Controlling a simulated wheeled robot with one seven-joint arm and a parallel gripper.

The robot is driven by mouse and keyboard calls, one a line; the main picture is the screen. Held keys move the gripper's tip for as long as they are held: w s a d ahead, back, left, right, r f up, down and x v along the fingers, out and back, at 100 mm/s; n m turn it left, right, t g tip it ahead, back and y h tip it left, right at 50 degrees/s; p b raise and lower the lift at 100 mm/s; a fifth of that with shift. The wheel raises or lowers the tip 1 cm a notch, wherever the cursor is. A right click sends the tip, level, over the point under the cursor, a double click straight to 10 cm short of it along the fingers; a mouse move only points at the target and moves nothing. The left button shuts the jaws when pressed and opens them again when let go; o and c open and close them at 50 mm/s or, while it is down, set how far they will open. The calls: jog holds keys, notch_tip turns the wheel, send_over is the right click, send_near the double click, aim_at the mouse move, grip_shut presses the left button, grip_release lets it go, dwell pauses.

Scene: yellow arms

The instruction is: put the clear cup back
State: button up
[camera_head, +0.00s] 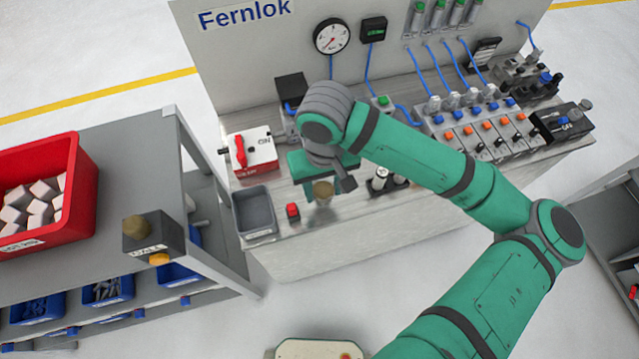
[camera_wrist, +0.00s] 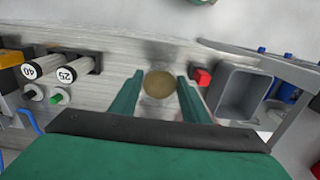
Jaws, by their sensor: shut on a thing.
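My gripper (camera_head: 318,184) is over the front of the metal workbench (camera_head: 350,225). Its green fingers stand on both sides of a round, brownish-topped cup (camera_head: 323,190), which I take to be the clear cup. In the wrist view my gripper (camera_wrist: 158,86) is shut on this cup (camera_wrist: 159,84), seen from above as a tan disc. Its clear walls are hard to make out. I cannot tell whether its base touches the bench. A similar tan round piece (camera_head: 137,227) sits on a dark labelled holder (camera_head: 158,236) on the grey cart at the left.
A small red block (camera_head: 292,211) and a grey tray (camera_head: 255,212) lie left of my gripper. A white box with a red handle (camera_head: 252,150) stands behind the tray. Cylinders marked 40 and 25 (camera_wrist: 75,68) are close by. A red bin (camera_head: 75,190) occupies the cart.

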aim_at(321, 194)
jog(key=shift+w+a+f, duration=0.2)
jog(key=shift+w+f, duration=0.1)
jog(key=shift+f, duration=0.25)
jog(key=shift+w+f, duration=0.2)
jog(key=shift+f, duration=0.4)
jog(key=shift+w+f, duration=0.15)
jog(key=shift+f, duration=0.75)
jog(key=shift+s+a+f, duration=0.1)
jog(key=shift+s, duration=0.1)
jog(key=shift+f, duration=0.15)
jog(key=o, duration=1)
notch_tip(321, 194, up, 12)
jog(key=shift+r, duration=0.2)
